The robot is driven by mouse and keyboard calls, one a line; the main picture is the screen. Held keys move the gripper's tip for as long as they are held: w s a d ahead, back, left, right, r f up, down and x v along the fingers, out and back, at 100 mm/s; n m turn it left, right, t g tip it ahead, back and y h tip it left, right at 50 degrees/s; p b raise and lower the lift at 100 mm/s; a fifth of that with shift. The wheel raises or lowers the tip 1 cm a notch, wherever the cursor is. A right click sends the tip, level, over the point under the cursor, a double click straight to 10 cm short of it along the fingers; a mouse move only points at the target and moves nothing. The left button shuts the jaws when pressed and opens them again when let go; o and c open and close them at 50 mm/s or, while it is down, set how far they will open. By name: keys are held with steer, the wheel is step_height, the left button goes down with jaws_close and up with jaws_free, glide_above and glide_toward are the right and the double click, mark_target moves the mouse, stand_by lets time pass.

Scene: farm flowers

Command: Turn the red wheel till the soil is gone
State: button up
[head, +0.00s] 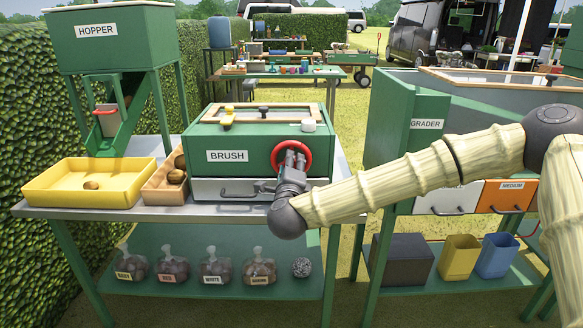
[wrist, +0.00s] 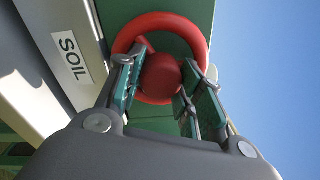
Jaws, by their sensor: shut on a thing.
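The red wheel (head: 305,152) is on the front right of the green box labelled BRUSH (head: 235,140). My gripper (head: 292,160) is at the wheel, its fingers against the front of it. In the wrist view the red wheel (wrist: 160,60) fills the upper middle, and my gripper (wrist: 163,88) has a finger on each side of its round hub. The gripper is shut on the wheel's hub. A label reading SOIL (wrist: 70,57) shows left of the wheel. The grey drawer (head: 232,190) under the brush box is shut. I cannot see soil inside the box.
A yellow tray (head: 60,184) and a wooden tray (head: 165,182) with brown potatoes stand left of the box. The hopper (head: 110,40) is behind them. The grader (head: 430,110) stands right, beyond my arm. Bagged bulbs (head: 215,270) sit on the lower shelf.

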steer(key=shift+d+f, duration=0.1)
steer(key=o, duration=1)
steer(key=s, duration=1.2)
steer(key=shift+a, duration=0.25)
